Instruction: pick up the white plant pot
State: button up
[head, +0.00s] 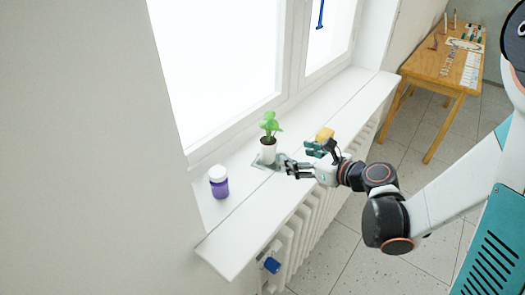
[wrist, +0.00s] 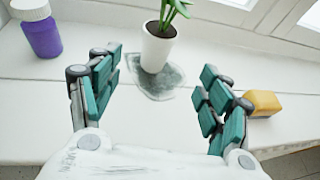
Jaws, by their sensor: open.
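The white plant pot (head: 268,153) stands upright on the white windowsill and holds a green plant (head: 270,126). It also shows in the wrist view (wrist: 156,48), ahead of my fingers and near the middle. My gripper (head: 290,166) is just to the right of the pot in the head view. In the wrist view my gripper (wrist: 160,93) has its two teal-padded fingers wide apart with nothing between them. The pot is beyond the fingertips and not touched. A dark grey-green patch (wrist: 160,82) lies on the sill under and in front of the pot.
A purple bottle with a white lid (head: 219,184) stands on the sill left of the pot. A yellow block (wrist: 262,103) lies to the right, close beside my right finger in the wrist view. The window (head: 215,60) rises behind the sill. A wooden table (head: 450,65) stands far right.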

aim_at(274, 150)
jog(key=b+x, duration=0.1)
jog(key=x, duration=0.7)
jog(key=shift+w+a+f+b, duration=0.1)
jog(key=shift+w+a+b, duration=0.15)
jog(key=shift+w+b, duration=0.05)
jog(key=b+x, duration=0.1)
jog(key=x, duration=0.3)
jog(key=shift+a+b, duration=0.3)
jog(key=shift+a, duration=0.05)
jog(key=shift+w+a+f, duration=0.15)
jog(key=shift+w+a, duration=0.1)
jog(key=shift+w, duration=0.1)
jog(key=shift+c, duration=0.6)
jog(key=c, duration=1.2)
